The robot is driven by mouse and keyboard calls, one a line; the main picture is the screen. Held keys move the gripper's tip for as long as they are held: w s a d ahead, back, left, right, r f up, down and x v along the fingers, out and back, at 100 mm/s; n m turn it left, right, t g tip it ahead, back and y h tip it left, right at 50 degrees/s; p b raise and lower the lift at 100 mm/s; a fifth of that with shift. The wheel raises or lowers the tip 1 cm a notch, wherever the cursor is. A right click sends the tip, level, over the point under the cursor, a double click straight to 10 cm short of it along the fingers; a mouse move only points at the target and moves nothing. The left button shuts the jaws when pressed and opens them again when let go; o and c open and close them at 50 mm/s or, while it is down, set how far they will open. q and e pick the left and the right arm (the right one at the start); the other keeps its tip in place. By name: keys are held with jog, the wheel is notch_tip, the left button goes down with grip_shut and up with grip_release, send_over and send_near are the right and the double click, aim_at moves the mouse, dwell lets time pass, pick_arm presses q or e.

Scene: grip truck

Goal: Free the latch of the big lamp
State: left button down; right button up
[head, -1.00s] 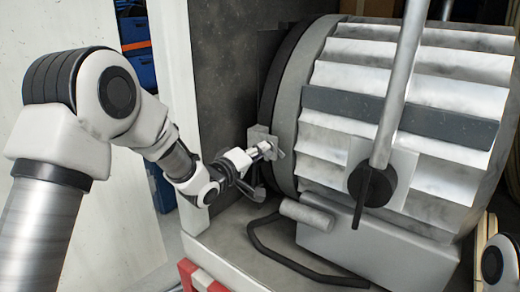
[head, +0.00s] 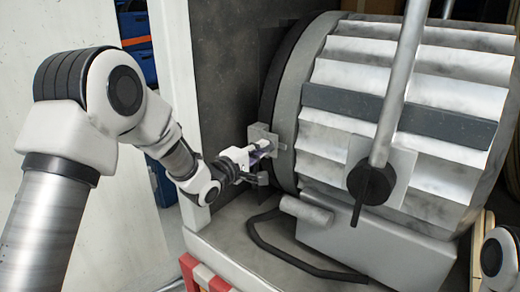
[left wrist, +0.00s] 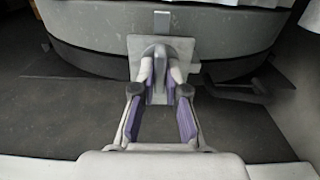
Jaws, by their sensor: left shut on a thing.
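The big lamp (head: 400,110) is a large ribbed silver drum with a grey rim on its left. Its latch (head: 258,131) is a small grey plate with a raised handle, at the rim's left side. In the left wrist view the latch (left wrist: 181,46) is straight ahead, its handle rising in the middle of the plate. My left gripper (head: 264,151) is at the latch. In the left wrist view the left gripper (left wrist: 160,74) has its two fingertips on either side of the handle, shut on it. The fingertips partly hide the handle's sides. My right gripper is out of view.
A metal pole (head: 401,85) with a black knob (head: 371,183) stands in front of the lamp. A black bent bar (head: 285,257) lies low on the grey base. A dark wall panel (head: 228,80) rises left of the latch.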

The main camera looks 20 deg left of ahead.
pick_arm(q)
jog(key=c, duration=1.2)
grip_release()
jog(key=v, duration=1.2)
jog(key=shift+w, duration=0.1)
